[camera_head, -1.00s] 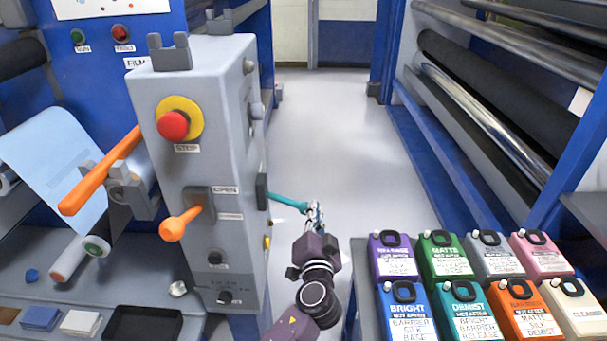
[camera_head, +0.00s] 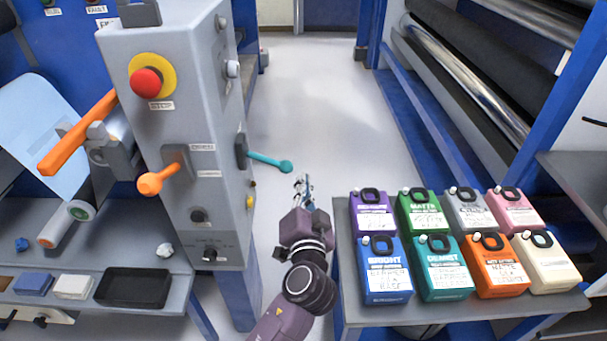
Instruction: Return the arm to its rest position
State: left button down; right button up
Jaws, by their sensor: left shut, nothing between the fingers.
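My left arm, purple and black, comes up from the bottom middle. My left gripper (camera_head: 302,186) is at its top end, shut and empty, over the aisle floor. The teal lever (camera_head: 268,161) on the right side of the grey control box (camera_head: 185,130) is a little above and left of the gripper. A gap shows between the lever's knob and the fingers. My right gripper is not in view.
A grey table (camera_head: 450,311) with several coloured jugs, such as the blue jug (camera_head: 386,283), stands right of the arm. Film machines flank the aisle. The aisle floor (camera_head: 315,100) ahead is clear. A black tray (camera_head: 132,287) lies on the left bench.

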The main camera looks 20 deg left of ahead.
pick_arm(q)
jog(key=shift+s+d+r, duration=0.1)
jog(key=shift+s+d, duration=0.15)
jog(key=shift+s, duration=0.2)
jog(key=shift+s+d+r, duration=0.1)
jog(key=shift+s+d, duration=0.1)
jog(key=shift+s, duration=0.2)
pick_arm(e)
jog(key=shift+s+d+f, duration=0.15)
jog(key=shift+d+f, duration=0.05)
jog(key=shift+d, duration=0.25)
